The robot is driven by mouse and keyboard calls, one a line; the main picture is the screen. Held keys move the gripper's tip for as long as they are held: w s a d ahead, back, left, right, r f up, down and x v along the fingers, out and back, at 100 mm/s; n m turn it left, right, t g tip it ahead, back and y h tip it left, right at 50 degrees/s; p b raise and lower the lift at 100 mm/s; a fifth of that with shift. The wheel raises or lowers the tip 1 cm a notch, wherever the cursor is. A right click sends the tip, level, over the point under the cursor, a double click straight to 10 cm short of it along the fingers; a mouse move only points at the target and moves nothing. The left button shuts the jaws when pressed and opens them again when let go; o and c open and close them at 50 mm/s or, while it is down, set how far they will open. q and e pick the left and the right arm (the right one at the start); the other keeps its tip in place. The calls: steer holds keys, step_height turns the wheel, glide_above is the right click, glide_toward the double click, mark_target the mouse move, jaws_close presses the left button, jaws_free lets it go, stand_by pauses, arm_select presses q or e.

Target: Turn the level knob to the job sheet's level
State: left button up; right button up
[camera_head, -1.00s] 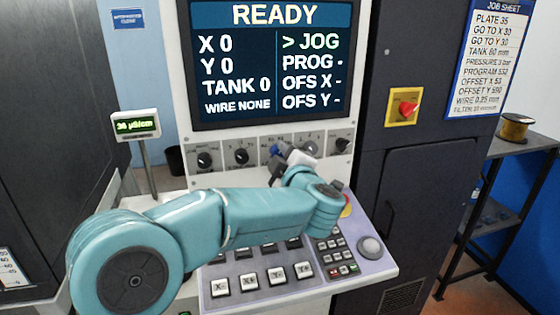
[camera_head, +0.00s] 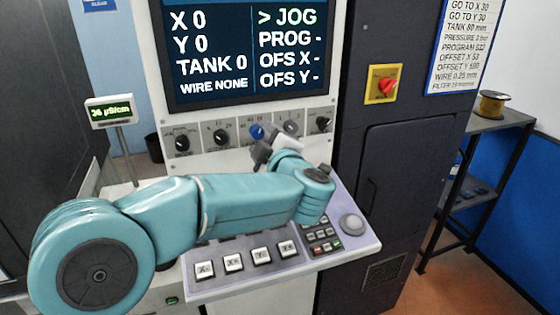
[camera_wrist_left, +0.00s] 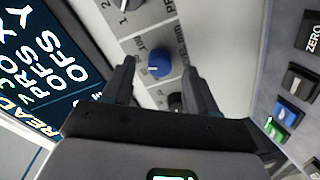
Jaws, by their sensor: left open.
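The blue knob (camera_head: 257,131) sits in a row of knobs under the screen; its label in the left wrist view carries "mm", and I take it for the level knob. The left wrist view shows this blue knob (camera_wrist_left: 159,63) between and beyond the two fingertips. My left gripper (camera_head: 272,147) is open and empty, just below and right of the knob, apparently apart from it. The job sheet (camera_head: 458,45) at the upper right reads "TANK 80 mm". The screen (camera_head: 245,50) reads "TANK 0". My right gripper is in no view.
A grey knob (camera_head: 291,127) and a black knob (camera_head: 221,138) flank the blue one closely. Below, my left arm crosses over the sloped key panel (camera_head: 352,252). A red switch on a yellow plate (camera_head: 384,85) is on the cabinet to the right.

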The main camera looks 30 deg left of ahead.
arm_select(q)
steer(key=b+v, duration=0.2)
steer(key=v, duration=1.2)
steer(key=shift+f, duration=0.1)
